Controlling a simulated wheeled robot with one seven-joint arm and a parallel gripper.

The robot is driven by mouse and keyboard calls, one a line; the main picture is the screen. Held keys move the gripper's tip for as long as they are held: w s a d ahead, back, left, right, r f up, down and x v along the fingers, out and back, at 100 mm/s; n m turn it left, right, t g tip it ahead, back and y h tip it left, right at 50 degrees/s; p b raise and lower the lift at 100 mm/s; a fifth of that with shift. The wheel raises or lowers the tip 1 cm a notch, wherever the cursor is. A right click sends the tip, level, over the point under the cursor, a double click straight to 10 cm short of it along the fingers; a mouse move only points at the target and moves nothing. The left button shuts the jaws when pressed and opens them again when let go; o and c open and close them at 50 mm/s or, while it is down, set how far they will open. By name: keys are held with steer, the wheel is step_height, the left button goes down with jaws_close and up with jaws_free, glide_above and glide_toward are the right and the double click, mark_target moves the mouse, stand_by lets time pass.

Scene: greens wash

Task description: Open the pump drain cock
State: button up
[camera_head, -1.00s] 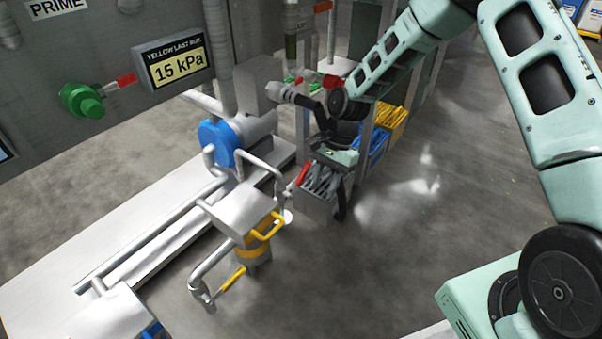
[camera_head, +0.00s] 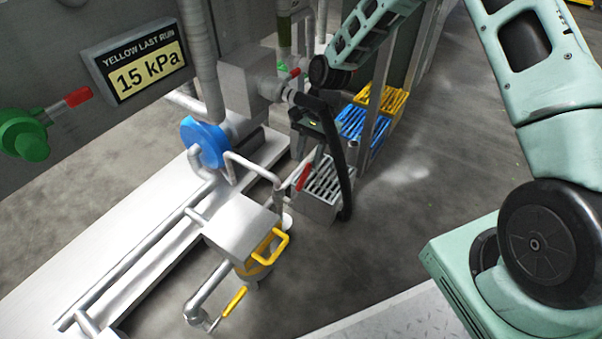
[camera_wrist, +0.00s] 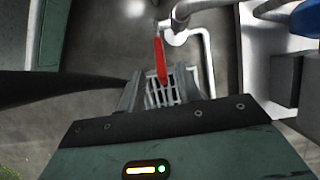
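The drain cock shows as a red lever (camera_head: 303,177) on a thin white pipe beside the pump, above a grey grated bin. In the wrist view the red lever (camera_wrist: 159,58) runs from the pale pipe fitting toward my gripper (camera_wrist: 163,92). Its near end appears in line with the gap between my fingers; I cannot tell whether they touch it. The fingers are apart, with bin grating visible between them. In the head view my gripper is small and partly hidden by my wrist and a black hose-like part. The blue pump (camera_head: 203,142) stands left of the lever.
A grey grated bin (camera_head: 318,203) sits below the lever. Blue (camera_head: 362,130) and yellow (camera_head: 385,100) crates stand behind it near an upright post. A white box with a yellow handle (camera_head: 268,250) is in front. Open floor lies to the right.

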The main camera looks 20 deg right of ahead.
mark_target(304, 172)
steer(key=b+x, duration=0.4)
steer(key=x, duration=0.3)
jaws_close()
